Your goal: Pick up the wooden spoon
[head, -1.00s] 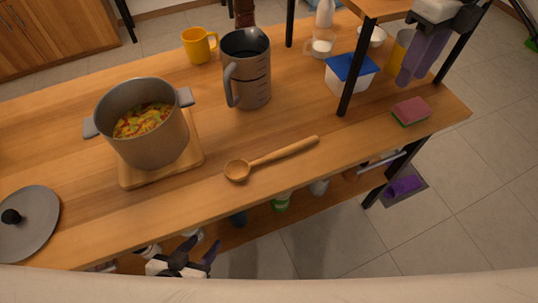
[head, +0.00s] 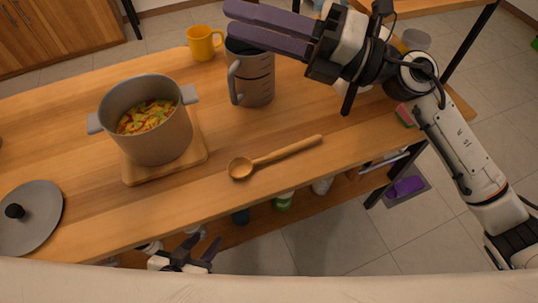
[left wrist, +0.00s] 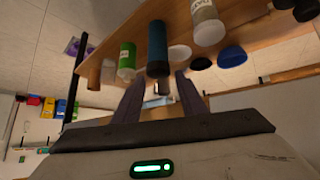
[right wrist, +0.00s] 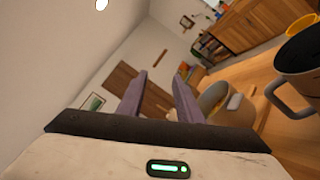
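The wooden spoon (head: 275,157) lies flat near the front edge of the wooden table, its bowl to the left and its handle pointing up to the right. My right gripper (head: 232,26) is open and empty, raised above the table beyond the spoon, in front of the top of the grey jug. Its open fingers also show in the right wrist view (right wrist: 158,90). My left gripper (head: 200,250) is open and empty, low in front of the table; its spread fingers show in the left wrist view (left wrist: 158,90). Neither gripper touches the spoon.
A pot of food (head: 155,135) stands on a wooden board (head: 190,166) left of the spoon. A lid (head: 40,222), a grey jug (head: 250,85), a yellow mug (head: 203,44) and a sponge (head: 404,116) are also on the table. Bottles stand on the lower shelf (head: 235,230).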

